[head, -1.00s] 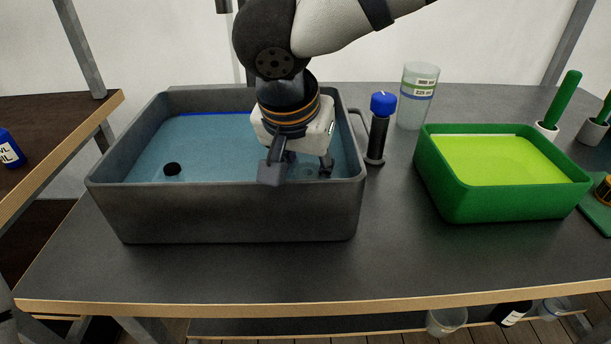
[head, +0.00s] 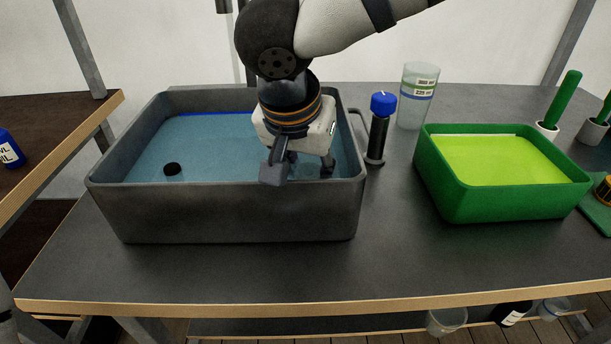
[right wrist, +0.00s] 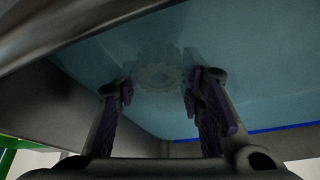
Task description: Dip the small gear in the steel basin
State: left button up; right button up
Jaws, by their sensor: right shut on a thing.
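The steel basin (head: 240,215) is a large grey tub of blue liquid on the left half of the bench. My right gripper (head: 303,172) reaches down inside its right front part, fingers low at the liquid. In the right wrist view the gripper (right wrist: 160,92) is shut on the small gear (right wrist: 158,76), a pale, see-through toothed wheel between the fingertips. The gear looks faint and blurred against the blue liquid; I cannot tell exactly how deep it is. In the head view the fingers mostly hide it.
Right of the basin stand a blue-topped dark bottle (head: 379,130), a clear beaker (head: 418,95) and a green tub (head: 505,203) of yellow-green liquid. The bench front (head: 300,270) is clear.

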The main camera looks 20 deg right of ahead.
jog(key=shift+s+d, duration=0.1)
jog(key=shift+d, duration=0.2)
jog(key=shift+a, duration=0.2)
jog(key=shift+a, duration=0.35)
jog(key=shift+d, duration=0.55)
jog(key=shift+r, duration=0.1)
notch_tip(320, 180, up, 13)
dwell(0.4)
